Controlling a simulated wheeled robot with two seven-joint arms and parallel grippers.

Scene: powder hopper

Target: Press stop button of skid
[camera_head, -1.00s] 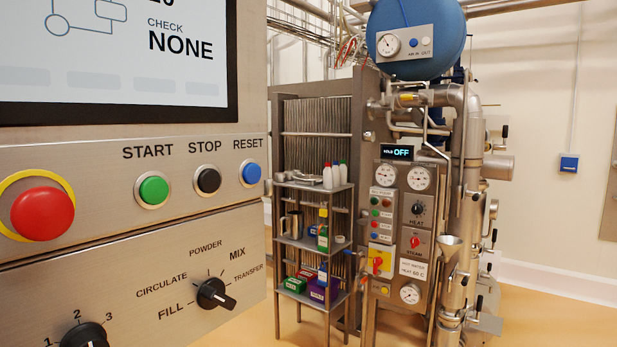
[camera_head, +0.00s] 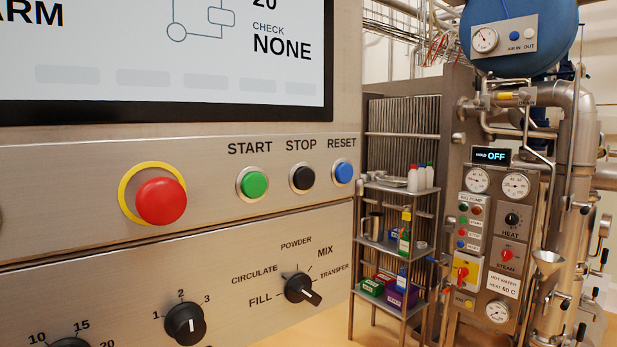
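The skid's control panel (camera_head: 90,230) fills the left of the head view. The black stop button (camera_head: 302,178) sits in a metal ring under the label STOP. The green start button (camera_head: 253,184) is left of it and the blue reset button (camera_head: 343,173) is right of it. A large red mushroom button (camera_head: 161,201) with a yellow ring is further left. Neither of my grippers is in view, and nothing covers the buttons.
A screen (camera_head: 160,60) is above the buttons. Below are a mode knob (camera_head: 299,288) and a numbered knob (camera_head: 185,324). To the right stand a shelf rack (camera_head: 390,244) with bottles and boxes, a gauge panel (camera_head: 495,245), pipes and a blue tank (camera_head: 520,35).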

